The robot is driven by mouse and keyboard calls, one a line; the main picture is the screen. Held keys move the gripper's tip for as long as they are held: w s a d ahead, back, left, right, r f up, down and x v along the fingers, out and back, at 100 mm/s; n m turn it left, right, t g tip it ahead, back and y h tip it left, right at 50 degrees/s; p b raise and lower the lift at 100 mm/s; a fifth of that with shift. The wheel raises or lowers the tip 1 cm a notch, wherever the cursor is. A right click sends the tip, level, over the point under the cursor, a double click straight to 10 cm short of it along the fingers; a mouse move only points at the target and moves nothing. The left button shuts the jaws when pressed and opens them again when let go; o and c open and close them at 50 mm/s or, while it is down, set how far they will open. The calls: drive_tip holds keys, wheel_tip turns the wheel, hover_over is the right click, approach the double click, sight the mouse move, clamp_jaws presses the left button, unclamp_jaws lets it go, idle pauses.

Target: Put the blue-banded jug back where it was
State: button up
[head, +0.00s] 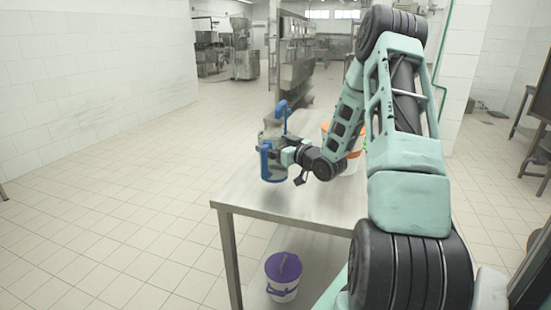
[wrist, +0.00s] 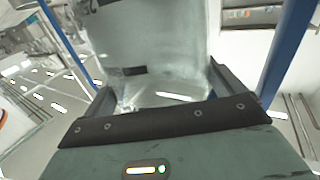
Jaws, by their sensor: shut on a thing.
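The blue-banded jug (head: 273,175) is clear and greyish. In the head view it is upright over the left part of the steel table, partly hidden by my gripper. My gripper (head: 274,140) is shut on it, with one blue finger on each side. I cannot tell whether the jug's base touches the table.
The steel table (head: 245,190) has bare top in front of the jug. A white container with an orange rim (head: 350,165) stands behind my arm, mostly hidden. A white bucket with a purple lid (head: 283,270) is below the table top. Open tiled floor lies left.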

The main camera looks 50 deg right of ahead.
drive_tip(key=shift+f, duration=1.95)
drive_tip(key=shift+f, duration=0.2)
drive_tip(key=o, duration=1.5)
drive_tip(key=shift+c, duration=0.2)
drive_tip(key=shift+r, duration=0.1)
drive_tip(key=shift+r, duration=0.2)
drive_tip(key=s+a+b, duration=0.1)
drive_tip(key=s+b, duration=0.1)
drive_tip(key=s, duration=1)
